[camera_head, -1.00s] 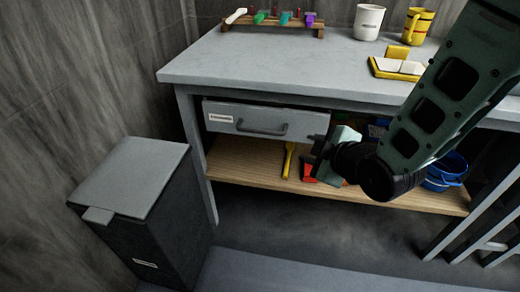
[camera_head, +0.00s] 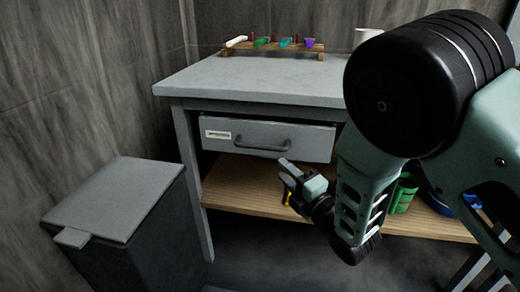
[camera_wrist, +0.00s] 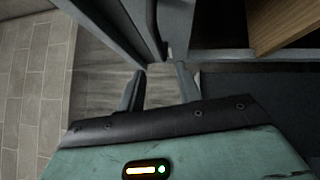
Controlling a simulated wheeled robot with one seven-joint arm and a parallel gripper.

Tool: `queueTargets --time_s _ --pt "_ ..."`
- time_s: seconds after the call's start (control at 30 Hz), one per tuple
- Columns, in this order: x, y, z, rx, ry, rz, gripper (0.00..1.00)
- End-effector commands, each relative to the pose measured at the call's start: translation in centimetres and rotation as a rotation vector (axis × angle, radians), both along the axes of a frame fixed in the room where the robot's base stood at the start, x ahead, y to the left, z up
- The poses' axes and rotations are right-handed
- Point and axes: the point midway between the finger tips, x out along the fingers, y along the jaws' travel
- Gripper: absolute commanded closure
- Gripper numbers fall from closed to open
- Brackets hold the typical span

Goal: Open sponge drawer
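The grey drawer (camera_head: 310,145) sits under the left part of the grey bench top, with a label (camera_head: 218,135) at its left and a dark bar handle (camera_head: 262,144) across its front. It looks closed or nearly so. My gripper (camera_head: 287,172) is just below and in front of the drawer, at the handle's lower right, apart from the handle. In the wrist view my gripper's two fingers (camera_wrist: 158,85) stand apart with nothing between them.
A lidded grey bin (camera_head: 115,205) stands left of the bench (camera_head: 230,80). A wooden shelf (camera_head: 235,190) is under the drawer, with a green cup (camera_head: 403,194) on it. A rack (camera_head: 275,47) of coloured items is on top. Bare floor lies in front.

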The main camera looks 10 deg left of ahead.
Motion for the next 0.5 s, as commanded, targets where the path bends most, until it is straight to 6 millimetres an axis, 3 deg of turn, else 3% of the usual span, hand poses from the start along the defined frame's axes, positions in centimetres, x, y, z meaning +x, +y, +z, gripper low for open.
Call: queueTargets --time_s 0.5 --pt "6.9 7.0 1.2 0.001 0.001 0.0 0.66"
